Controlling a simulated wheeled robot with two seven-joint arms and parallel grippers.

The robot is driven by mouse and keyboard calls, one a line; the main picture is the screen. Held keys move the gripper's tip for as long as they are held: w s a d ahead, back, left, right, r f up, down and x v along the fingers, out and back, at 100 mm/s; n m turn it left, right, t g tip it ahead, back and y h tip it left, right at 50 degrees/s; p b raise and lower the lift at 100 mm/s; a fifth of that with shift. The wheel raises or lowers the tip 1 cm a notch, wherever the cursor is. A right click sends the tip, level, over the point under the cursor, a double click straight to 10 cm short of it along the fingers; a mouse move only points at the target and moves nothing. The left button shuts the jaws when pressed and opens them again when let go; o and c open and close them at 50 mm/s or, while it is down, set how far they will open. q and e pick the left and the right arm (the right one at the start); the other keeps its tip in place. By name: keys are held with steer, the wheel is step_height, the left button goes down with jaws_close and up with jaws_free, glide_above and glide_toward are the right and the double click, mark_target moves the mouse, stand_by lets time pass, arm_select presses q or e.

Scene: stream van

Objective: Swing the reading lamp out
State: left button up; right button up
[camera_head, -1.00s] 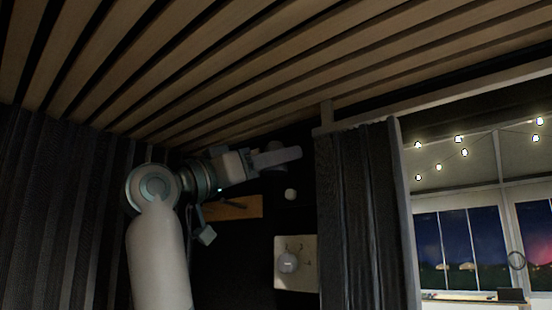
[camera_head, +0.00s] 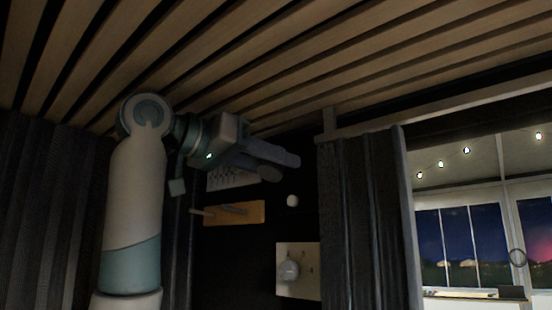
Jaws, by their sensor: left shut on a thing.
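My left gripper (camera_head: 276,158) is high against the dark back wall, just under the slatted ceiling, with its arm rising from the lower left. It points right and is shut on a dim grey piece with a rounded end (camera_head: 270,173), which looks like the reading lamp's head. The gripper and shadow hide much of it, and I cannot make out the lamp's arm or mount clearly. My right gripper is not in view.
A wooden board (camera_head: 234,213) and a pale sheet (camera_head: 230,179) are on the wall below the gripper. A small white knob (camera_head: 292,200) and a pale panel (camera_head: 311,283) are nearby. A dark curtain (camera_head: 362,220) hangs close on the right. Slats (camera_head: 280,70) run overhead.

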arm_select(q)
steer(key=shift+r, duration=0.1)
steer(key=o, duration=1)
steer(key=shift+o, duration=0.2)
steer(key=shift+s+a, duration=0.1)
steer(key=shift+a, duration=0.05)
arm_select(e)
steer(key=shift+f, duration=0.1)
arm_select(q)
steer(key=shift+s+a+b, duration=0.35)
steer(key=shift+a+b, duration=0.05)
steer(key=shift+b, duration=0.05)
arm_select(e)
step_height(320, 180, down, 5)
steer(key=b, duration=0.4)
arm_select(q)
steer(key=b+v, duration=0.1)
steer(key=v, duration=1.5)
steer(key=shift+b, duration=0.4)
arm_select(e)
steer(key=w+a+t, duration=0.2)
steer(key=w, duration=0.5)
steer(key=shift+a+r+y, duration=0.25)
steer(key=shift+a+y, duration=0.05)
